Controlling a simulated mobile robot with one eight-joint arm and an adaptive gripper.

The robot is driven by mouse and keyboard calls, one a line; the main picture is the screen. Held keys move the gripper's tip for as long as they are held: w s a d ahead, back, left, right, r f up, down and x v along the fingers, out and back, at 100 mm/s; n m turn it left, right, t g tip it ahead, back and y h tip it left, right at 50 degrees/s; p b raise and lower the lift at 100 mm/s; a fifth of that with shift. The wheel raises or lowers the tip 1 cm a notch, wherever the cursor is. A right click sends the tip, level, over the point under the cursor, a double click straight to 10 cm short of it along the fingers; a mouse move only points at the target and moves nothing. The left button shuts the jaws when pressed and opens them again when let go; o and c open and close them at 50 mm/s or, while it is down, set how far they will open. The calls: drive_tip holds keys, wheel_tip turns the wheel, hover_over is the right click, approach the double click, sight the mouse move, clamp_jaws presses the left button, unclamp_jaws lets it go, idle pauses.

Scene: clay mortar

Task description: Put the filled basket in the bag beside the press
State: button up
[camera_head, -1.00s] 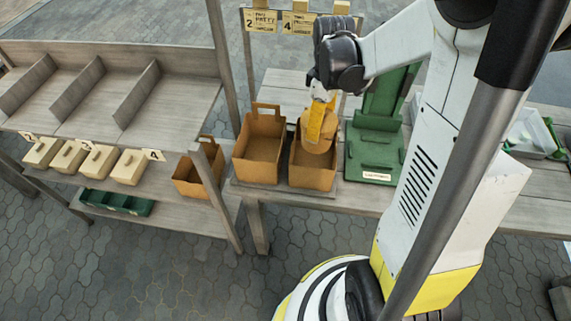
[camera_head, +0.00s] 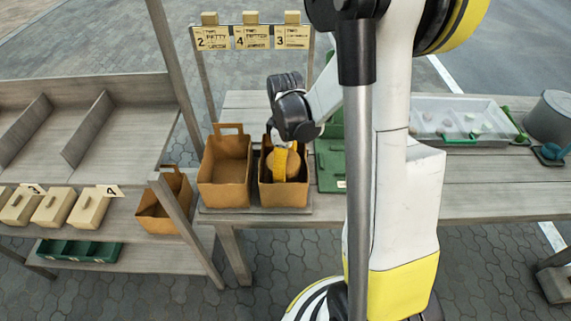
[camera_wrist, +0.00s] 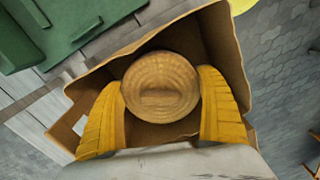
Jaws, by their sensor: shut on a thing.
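My gripper (camera_head: 287,163) has its yellow fingers shut on a round tan basket (camera_wrist: 161,86), one finger on each side of it. The basket is down inside the right-hand brown bag (camera_head: 284,197), with the bag's walls around it. In the wrist view the bag's wall (camera_wrist: 226,50) rises around the basket; whether the basket touches the bag's floor is hidden. The green press (camera_head: 331,165) stands just right of this bag, partly hidden by my arm. It also shows at the top left of the wrist view (camera_wrist: 70,22).
A second, empty brown bag (camera_head: 225,172) stands close on the left. Another brown bag (camera_head: 163,205) is on the lower shelf. Number cards (camera_head: 251,37) hang on a rack behind. A grey tray (camera_head: 460,115) with small pieces lies to the right. Cream boxes (camera_head: 50,207) line the left shelf.

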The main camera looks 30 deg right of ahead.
drive_tip(key=shift+f, duration=0.1)
drive_tip(key=o, duration=1.3)
drive_tip(key=shift+c, duration=0.2)
wheel_tip(320, 180, up, 12)
drive_tip(key=p, duration=0.4)
drive_tip(key=shift+p, duration=0.35)
drive_tip(key=shift+a+r, duration=0.1)
drive_tip(key=shift+r, duration=0.2)
drive_tip(key=s+a+r+m+t, duration=0.7)
drive_tip(key=s+a+r, duration=0.3)
drive_tip(key=a, duration=0.3)
drive_tip(key=shift+s+a+r+m, duration=0.15)
drive_tip(key=shift+a+m, duration=0.15)
drive_tip(key=shift+m, duration=0.2)
